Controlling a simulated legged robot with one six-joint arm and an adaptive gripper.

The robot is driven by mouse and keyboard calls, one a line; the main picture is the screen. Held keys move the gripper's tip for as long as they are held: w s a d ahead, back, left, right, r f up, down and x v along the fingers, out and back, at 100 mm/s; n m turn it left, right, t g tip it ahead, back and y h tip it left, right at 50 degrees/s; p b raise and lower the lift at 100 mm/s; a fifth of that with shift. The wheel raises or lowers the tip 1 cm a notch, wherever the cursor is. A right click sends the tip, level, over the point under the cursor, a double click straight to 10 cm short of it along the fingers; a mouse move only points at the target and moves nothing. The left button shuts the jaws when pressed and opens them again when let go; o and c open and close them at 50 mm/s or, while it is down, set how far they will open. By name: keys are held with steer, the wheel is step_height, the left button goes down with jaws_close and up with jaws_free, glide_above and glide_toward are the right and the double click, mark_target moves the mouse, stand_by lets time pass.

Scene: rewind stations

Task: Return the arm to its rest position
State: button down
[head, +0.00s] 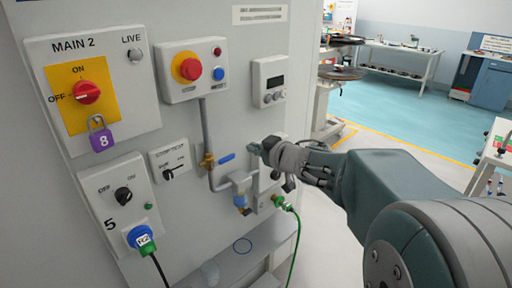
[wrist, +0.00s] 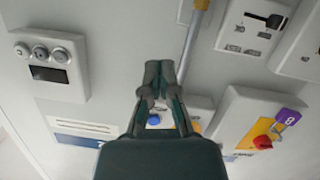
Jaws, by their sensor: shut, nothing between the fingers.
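My arm (head: 385,180) reaches in from the right in the head view, toward the grey panel (head: 120,235). My gripper (head: 258,149) is in front of the panel, near the pipe and the valve with a blue handle (head: 227,158). In the wrist view my gripper (wrist: 158,68) points at the panel with its fingertips together and nothing between them. Whether the fingertips touch the panel fittings cannot be told.
The panel carries a MAIN 2 switch (head: 86,92) with a purple padlock (head: 102,141), a red stop button (head: 189,69) and a small display box (head: 270,80). A green cable (head: 297,235) hangs below my gripper. Open floor (head: 395,98) lies behind at right.

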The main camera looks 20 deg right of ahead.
steer(key=s+d+r+m+g+h, duration=0.25)
steer(key=s+m+h, duration=0.45)
steer(key=s, duration=0.4)
steer(key=s+a+f+g, duration=0.3)
steer(key=s+f, duration=0.1)
steer(key=s, duration=0.5)
steer(key=s+a+f+g+y, duration=0.1)
steer(key=s+a+f+g, duration=0.2)
steer(key=s, duration=0.5)
step_height(320, 180, down, 3)
steer(key=shift+s+a+r+y, duration=0.2)
steer(key=shift+s+a+y, duration=0.15)
steer(key=shift+a, duration=0.4)
